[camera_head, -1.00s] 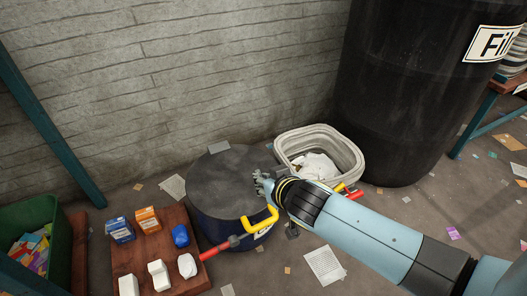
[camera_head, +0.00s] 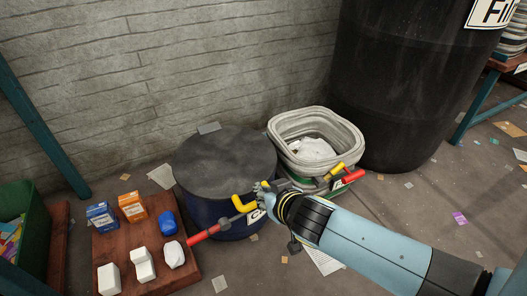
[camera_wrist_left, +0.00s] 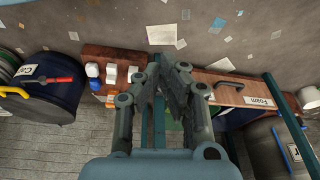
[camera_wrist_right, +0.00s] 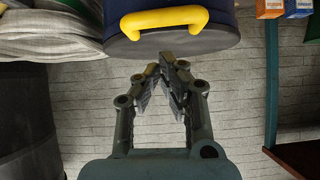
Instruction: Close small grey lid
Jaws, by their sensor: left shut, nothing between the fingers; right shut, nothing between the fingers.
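A dark grey round lid (camera_head: 222,158) covers the top of a blue drum (camera_head: 206,211) in the head view and looks flat; I cannot tell if it is fully seated. A yellow handle (camera_head: 242,204) and a red one (camera_head: 204,235) are at the drum's front. My right gripper (camera_head: 262,189) is shut and empty beside the drum's right front, near the yellow handle. In the right wrist view its fingertips (camera_wrist_right: 169,62) are just below the drum's edge and the yellow handle (camera_wrist_right: 165,20). My left gripper (camera_wrist_left: 165,68) is shut and empty, seen only in the left wrist view.
An open whitish bin (camera_head: 345,133) stands right of the drum, with a large black barrel (camera_head: 400,90) behind it. A wooden board (camera_head: 183,272) with small boxes and white objects lies at front left, beside a green crate (camera_head: 38,222). Paper scraps litter the floor.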

